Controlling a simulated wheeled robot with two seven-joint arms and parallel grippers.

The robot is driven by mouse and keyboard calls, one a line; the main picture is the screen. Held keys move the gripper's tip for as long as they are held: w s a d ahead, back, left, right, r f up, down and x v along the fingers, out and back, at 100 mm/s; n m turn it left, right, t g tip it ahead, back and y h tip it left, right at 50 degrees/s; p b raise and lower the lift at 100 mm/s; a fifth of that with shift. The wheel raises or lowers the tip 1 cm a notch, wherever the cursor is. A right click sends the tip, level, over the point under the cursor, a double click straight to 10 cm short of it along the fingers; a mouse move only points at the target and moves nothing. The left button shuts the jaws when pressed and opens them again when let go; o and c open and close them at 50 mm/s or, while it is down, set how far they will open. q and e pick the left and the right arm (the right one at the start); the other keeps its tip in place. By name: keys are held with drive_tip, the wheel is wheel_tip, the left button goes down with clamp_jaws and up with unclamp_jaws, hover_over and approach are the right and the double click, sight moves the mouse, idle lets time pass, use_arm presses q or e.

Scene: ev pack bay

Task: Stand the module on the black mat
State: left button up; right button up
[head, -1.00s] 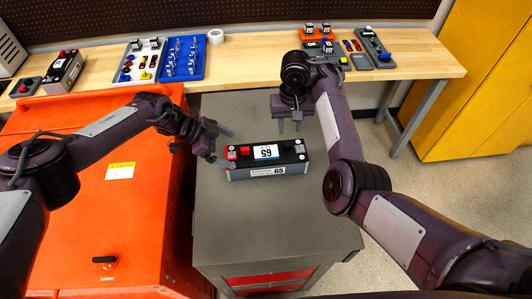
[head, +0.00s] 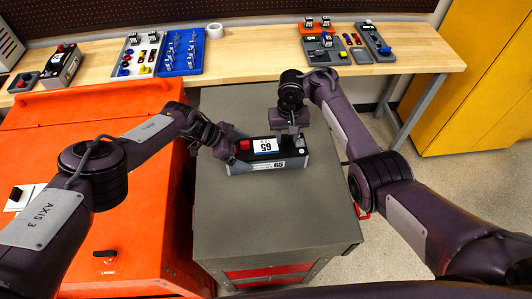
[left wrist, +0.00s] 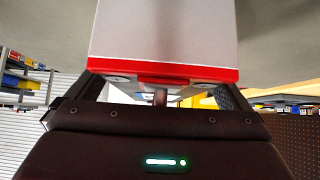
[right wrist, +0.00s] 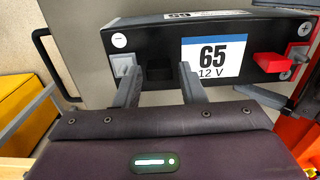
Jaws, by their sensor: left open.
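The module (head: 266,167) is a long black and grey box marked 65, lying on the grey cabinet top (head: 270,215). It has a red terminal at its left end. My right gripper (head: 290,134) is over the module's right part. In the right wrist view its fingers (right wrist: 160,88) stand apart on either side of a small black block on the module. I cannot make out a separate black mat.
The orange cabinet (head: 120,215) stands left of the grey one. The wooden bench (head: 245,65) behind holds a blue tray (head: 181,52), a tape roll (head: 214,31), another module (head: 62,68) and small parts. The front of the grey top is clear.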

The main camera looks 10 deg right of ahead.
use_arm(q)
drive_tip(key=shift+d+f, duration=0.15)
drive_tip(key=shift+d, duration=0.1)
use_arm(e)
drive_tip(key=shift+f, duration=0.35)
use_arm(q)
drive_tip(key=c, duration=0.9)
use_arm(e)
clamp_jaws()
use_arm(q)
drive_tip(key=c, duration=1.1)
drive_tip(key=shift+o, duration=0.2)
drive_tip(key=shift+w+r, duration=0.15)
drive_tip(key=shift+r, duration=0.05)
use_arm(e)
drive_tip(key=shift+w+r, duration=0.15)
drive_tip(key=shift+r, duration=0.15)
